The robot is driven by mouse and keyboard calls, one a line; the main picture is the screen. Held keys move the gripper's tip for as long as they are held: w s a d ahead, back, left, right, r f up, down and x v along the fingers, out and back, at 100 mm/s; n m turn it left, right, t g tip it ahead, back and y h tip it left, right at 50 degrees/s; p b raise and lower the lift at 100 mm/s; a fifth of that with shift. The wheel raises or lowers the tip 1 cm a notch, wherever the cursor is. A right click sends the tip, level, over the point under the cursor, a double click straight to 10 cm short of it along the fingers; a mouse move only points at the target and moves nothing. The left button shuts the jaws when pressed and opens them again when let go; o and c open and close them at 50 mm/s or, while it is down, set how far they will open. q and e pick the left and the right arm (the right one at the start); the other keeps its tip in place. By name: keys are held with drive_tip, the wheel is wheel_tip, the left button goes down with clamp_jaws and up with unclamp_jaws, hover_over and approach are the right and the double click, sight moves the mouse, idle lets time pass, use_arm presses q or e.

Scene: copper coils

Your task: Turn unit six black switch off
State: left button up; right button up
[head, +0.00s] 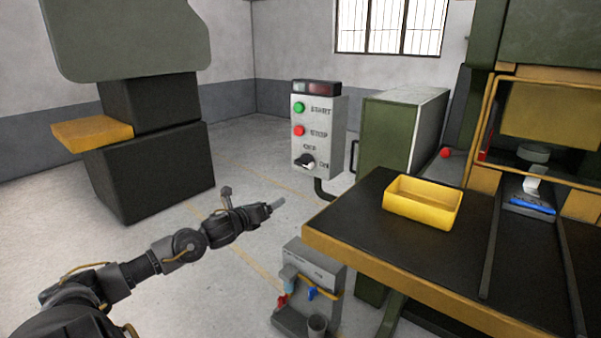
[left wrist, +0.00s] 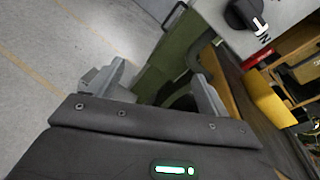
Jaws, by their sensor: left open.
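The grey control box (head: 317,135) stands in the middle of the head view, with a green START button (head: 299,107), a red STOP button (head: 298,131) and a black rotary switch (head: 307,161) marked OFF and ON at its bottom. The white mark on the switch points toward ON. The black switch also shows at the top right of the left wrist view (left wrist: 246,14). My left gripper (head: 279,203) is below and left of the box, apart from it. In the left wrist view its two fingers are spread with nothing between them. My right gripper is not in view.
A black table with a yellow edge (head: 400,278) holds a yellow bin (head: 422,203) at the right. A green cabinet (head: 385,138) stands behind the box. A small grey unit (head: 318,266) stands low by the table.

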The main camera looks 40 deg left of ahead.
sight(301, 164)
use_arm(q)
drive_tip(key=d+r+m+t+h, duration=0.2)
drive_tip(key=d+r+m, duration=0.4)
drive_tip(key=r, duration=0.6)
drive_tip(key=w+p, duration=0.1)
drive_tip(key=w, duration=0.2)
drive_tip(key=w+p, duration=0.1)
drive_tip(key=w, duration=0.2)
drive_tip(key=w+p, duration=0.1)
drive_tip(key=w, duration=0.2)
drive_tip(key=shift+w+a+f+p, duration=0.1)
drive_tip(key=shift+w+a+p, duration=0.05)
drive_tip(key=shift+a+p, duration=0.25)
drive_tip(key=shift+w+f, duration=0.15)
drive_tip(key=shift+w, duration=0.3)
drive_tip(key=c, duration=1)
